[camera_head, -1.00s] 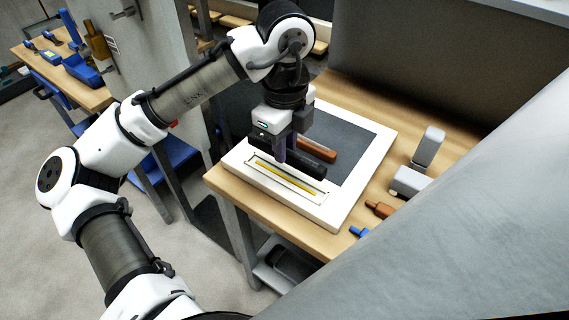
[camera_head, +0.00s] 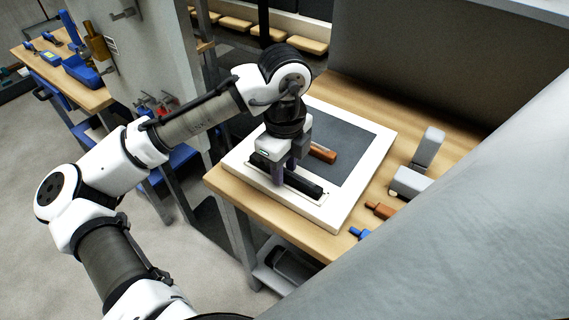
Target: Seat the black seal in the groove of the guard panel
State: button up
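The guard panel (camera_head: 344,206) is a white-framed board with a dark grey middle, lying on the wooden bench. The black seal (camera_head: 305,184) is a long dark bar lying along the panel's near strip, over the groove. It hides the yellow line of the groove. My gripper (camera_head: 284,178) points down with its fingers around the seal near its middle and is shut on it. The seal looks in line with the groove and low against the panel. I cannot tell whether it is fully down in the groove.
A brown-orange bar (camera_head: 322,153) lies on the dark middle just behind my gripper. Grey blocks (camera_head: 410,182), an orange-brown tool (camera_head: 380,210) and a blue piece (camera_head: 358,232) are on the bench at right. A large grey surface (camera_head: 470,230) fills the lower right.

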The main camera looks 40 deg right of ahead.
aim_at(285, 171)
jog(key=shift+o, duration=0.7)
notch_tip(285, 171, up, 12)
jog(key=shift+r, duration=0.2)
